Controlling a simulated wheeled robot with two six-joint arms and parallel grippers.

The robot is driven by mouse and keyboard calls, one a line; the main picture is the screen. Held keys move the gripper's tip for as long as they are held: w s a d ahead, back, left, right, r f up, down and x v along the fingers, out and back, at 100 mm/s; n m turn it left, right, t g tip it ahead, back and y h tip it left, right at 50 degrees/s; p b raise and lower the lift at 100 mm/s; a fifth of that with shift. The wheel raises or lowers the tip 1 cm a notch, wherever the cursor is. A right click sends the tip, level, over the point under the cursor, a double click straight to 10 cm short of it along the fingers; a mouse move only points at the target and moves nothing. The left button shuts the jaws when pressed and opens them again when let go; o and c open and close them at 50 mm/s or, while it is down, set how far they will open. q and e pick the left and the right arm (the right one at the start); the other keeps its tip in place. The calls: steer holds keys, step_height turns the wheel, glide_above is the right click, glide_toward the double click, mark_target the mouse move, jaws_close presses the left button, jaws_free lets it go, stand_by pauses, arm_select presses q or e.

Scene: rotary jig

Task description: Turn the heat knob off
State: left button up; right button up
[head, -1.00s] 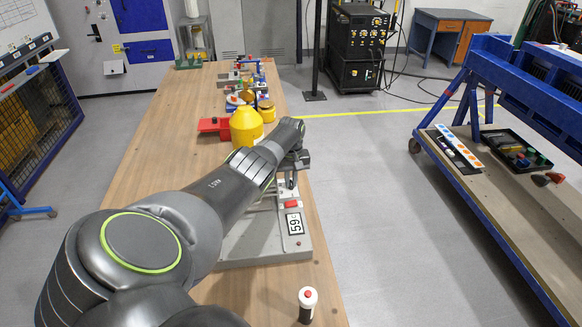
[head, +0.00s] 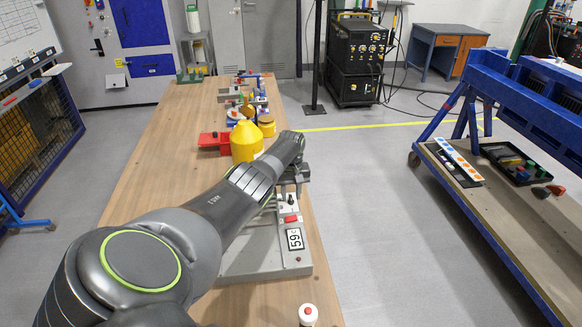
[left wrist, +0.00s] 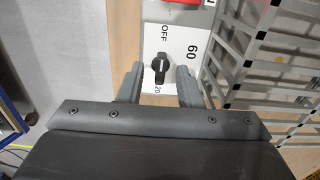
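The heat knob (left wrist: 158,66) is black and sits on a white plate (left wrist: 186,22) in the left wrist view. OFF is printed above it, 20 below it and 60 to its right. Its grip lies roughly up and down in the picture; which mark it points at is unclear. My left gripper (left wrist: 159,72) is open, with one finger on each side of the knob and visible gaps. In the head view, my left gripper (head: 293,171) is over the grey jig (head: 250,260), partly hidden by its wrist. My right gripper is out of view.
A red part (head: 291,218) and a number label (head: 295,239) are on the jig. A yellow bottle (head: 244,143) and red clamp (head: 209,139) stand behind on the wooden table (head: 160,155). A metal grid (left wrist: 260,60) fills the wrist view's right.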

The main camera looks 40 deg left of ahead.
mark_target(291, 197)
arm_select(q)
step_height(291, 197, up, 5)
steer(key=shift+r+p, duration=0.15)
steer(key=shift+p, duration=0.45)
step_height(291, 197, up, 12)
steer(key=b, duration=0.2)
steer(key=shift+f, duration=0.2)
steer(key=shift+r, duration=0.1)
